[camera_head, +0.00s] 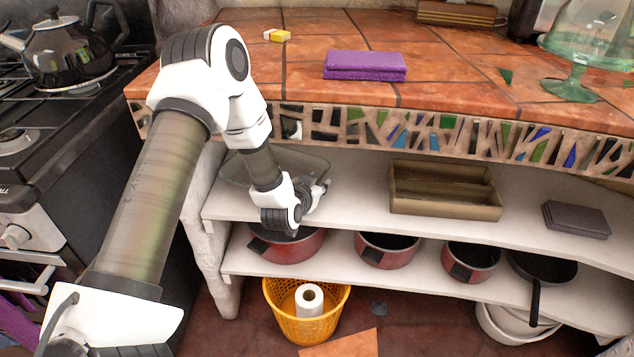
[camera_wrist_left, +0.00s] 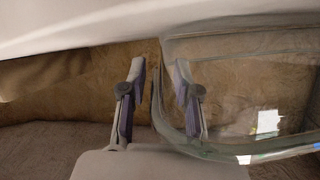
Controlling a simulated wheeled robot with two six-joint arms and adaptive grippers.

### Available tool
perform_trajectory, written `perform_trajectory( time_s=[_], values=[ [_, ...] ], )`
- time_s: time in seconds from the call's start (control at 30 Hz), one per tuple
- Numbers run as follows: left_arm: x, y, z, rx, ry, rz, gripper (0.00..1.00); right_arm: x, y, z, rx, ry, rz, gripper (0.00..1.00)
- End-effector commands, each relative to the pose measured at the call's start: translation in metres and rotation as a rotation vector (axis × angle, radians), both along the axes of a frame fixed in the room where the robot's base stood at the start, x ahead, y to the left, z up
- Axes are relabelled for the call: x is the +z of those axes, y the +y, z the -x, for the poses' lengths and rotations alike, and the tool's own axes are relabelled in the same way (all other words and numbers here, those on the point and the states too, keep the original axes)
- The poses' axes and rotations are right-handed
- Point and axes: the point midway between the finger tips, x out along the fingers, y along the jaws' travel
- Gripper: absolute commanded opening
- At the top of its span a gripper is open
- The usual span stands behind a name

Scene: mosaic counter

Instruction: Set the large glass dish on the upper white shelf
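The large clear glass dish (camera_head: 232,171) is at the left end of the upper white shelf (camera_head: 345,205), under the counter, and appears to rest there. My left arm and gripper hide part of it. My left gripper (camera_head: 318,190) is at the dish's near right side. In the left wrist view, my left gripper (camera_wrist_left: 157,95) has its fingers apart. The wall of the glass dish (camera_wrist_left: 240,150) comes between them, with one finger seen through the glass and a gap to the other. My right gripper is not in view.
A brown divided box (camera_head: 445,212) and dark folded cloths (camera_head: 576,219) share the upper shelf. Red pots (camera_head: 386,250) and a black pan (camera_head: 541,268) stand on the lower shelf. The mosaic counter edge (camera_head: 400,131) overhangs the shelf. A yellow basket (camera_head: 290,325) is on the floor.

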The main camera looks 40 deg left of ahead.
Motion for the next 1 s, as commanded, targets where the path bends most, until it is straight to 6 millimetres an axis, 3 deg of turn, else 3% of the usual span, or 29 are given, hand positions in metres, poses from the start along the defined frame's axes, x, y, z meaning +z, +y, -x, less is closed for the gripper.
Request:
perform_trajectory(
  time_s=[0.17, 0.5, 0.73, 0.77, 0.87, 0.97, 1.0],
  values=[
    [0.006, -0.002, 0.006, 0.001, 0.002, 0.001, 0.31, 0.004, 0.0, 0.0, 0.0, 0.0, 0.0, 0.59],
    [0.037, -0.019, 0.079, 0.001, 0.003, 0.004, 0.31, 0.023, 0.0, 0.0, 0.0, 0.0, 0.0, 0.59],
    [0.043, -0.029, 0.109, -0.006, 0.016, 0.006, 0.31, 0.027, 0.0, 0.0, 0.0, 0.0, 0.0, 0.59],
    [0.036, -0.033, 0.112, -0.014, 0.037, 0.013, 0.31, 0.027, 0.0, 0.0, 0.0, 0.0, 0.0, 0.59],
    [-0.01, -0.06, 0.133, -0.068, 0.205, 0.07, 0.31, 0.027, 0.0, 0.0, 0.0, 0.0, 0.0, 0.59],
    [-0.081, -0.098, 0.186, -0.113, 0.5, 0.16, 0.31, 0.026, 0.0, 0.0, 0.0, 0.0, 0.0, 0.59],
    [-0.107, -0.112, 0.216, -0.116, 0.631, 0.191, 0.31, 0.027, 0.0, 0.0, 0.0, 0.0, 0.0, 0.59]
  ],
)
